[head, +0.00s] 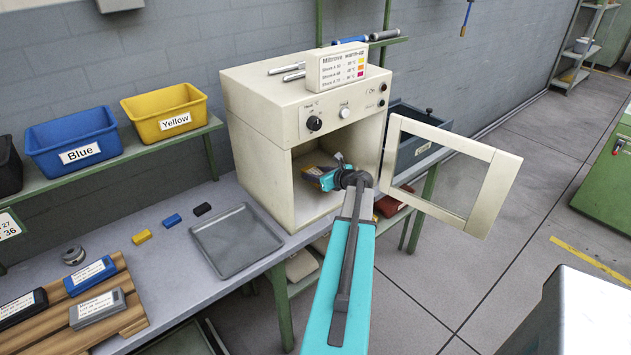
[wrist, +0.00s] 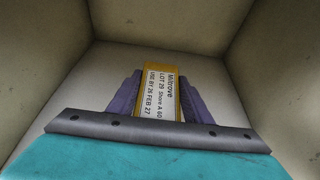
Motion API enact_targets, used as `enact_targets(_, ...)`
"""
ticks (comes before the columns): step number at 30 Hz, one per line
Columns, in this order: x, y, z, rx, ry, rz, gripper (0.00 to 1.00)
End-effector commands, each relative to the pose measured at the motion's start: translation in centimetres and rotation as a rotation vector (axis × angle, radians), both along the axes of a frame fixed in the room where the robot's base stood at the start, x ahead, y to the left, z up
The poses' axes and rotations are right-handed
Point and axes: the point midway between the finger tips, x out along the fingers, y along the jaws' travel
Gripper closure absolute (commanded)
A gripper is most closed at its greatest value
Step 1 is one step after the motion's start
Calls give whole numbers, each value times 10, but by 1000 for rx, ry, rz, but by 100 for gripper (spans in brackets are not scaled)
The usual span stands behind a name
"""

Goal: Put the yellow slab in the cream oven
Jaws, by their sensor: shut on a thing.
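The cream oven (head: 255,120) stands on the bench with its framed door (head: 485,155) swung open to the right. My gripper (head: 318,176) reaches into the oven's chamber. In the wrist view my gripper (wrist: 160,98) has its purple fingers shut on the sides of the yellow slab (wrist: 153,68), which has a white label reading Miltrove, LOT 29, Shore A 60. The slab also shows in the head view (head: 312,170), partly hidden by my gripper. It is inside the chamber. I cannot tell whether it touches the chamber floor.
A grey tray (head: 245,262) lies on the bench left of the oven. Black, blue and grey labelled slabs (head: 97,308) lie on a wooden rack at lower left. Blue (head: 45,160) and yellow (head: 150,107) bins stand on a shelf. The oven walls (wrist: 60,60) close in around my gripper.

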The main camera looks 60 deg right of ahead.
Motion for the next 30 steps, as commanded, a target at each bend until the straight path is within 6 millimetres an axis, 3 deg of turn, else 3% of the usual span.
enact_targets(15, 1, 0, -32, 1, -1, 1, 85)
enact_targets(29, 1, 1, -38, 0, -1, 1, 85)
enact_targets(30, 1, 1, -38, 0, 0, 1, 52)
